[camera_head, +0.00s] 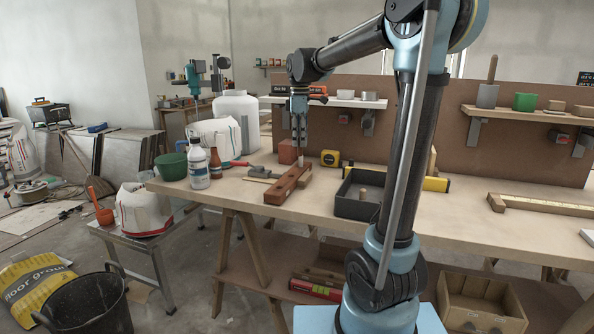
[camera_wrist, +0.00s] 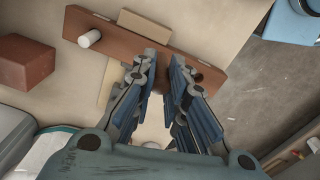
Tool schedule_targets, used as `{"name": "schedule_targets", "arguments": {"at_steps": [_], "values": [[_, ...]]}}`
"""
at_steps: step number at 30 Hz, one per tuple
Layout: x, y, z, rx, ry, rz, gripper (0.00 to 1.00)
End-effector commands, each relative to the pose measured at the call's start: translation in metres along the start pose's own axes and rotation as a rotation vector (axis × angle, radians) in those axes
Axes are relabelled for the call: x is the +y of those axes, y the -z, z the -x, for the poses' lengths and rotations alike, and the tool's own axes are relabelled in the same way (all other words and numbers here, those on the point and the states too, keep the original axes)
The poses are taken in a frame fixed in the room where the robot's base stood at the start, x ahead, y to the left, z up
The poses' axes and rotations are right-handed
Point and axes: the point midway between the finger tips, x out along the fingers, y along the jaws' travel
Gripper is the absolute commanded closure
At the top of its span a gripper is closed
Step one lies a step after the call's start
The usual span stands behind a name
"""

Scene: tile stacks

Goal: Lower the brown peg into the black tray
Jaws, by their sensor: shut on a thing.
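My gripper (camera_head: 300,143) is over the long brown block (camera_head: 288,185) on the bench. In the wrist view my gripper (camera_wrist: 160,58) has its fingertips close together over the middle of the block (camera_wrist: 125,40). It is shut on the brown peg (camera_head: 301,161), of which only a little shows below the fingertips; whether its lower end is in the block I cannot tell. A pale peg (camera_wrist: 89,38) stands in one end of the block and a dark hole shows near the other. The black tray (camera_head: 353,208) sits to the right, with a light brown peg (camera_head: 363,193) standing in it.
A white bottle (camera_head: 199,168) and a green bowl (camera_head: 172,166) stand at the left. A yellow level (camera_head: 436,184) lies behind the tray. The bench is bare between block and tray.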

Motion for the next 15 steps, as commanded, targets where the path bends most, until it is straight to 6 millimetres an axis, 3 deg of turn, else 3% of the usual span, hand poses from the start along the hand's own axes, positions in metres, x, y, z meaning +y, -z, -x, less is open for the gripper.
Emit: {"name": "schedule_targets", "arguments": {"at_steps": [15], "values": [[-0.027, -0.076, 0.025, 0.000, 0.000, -0.004, 1.00]]}}
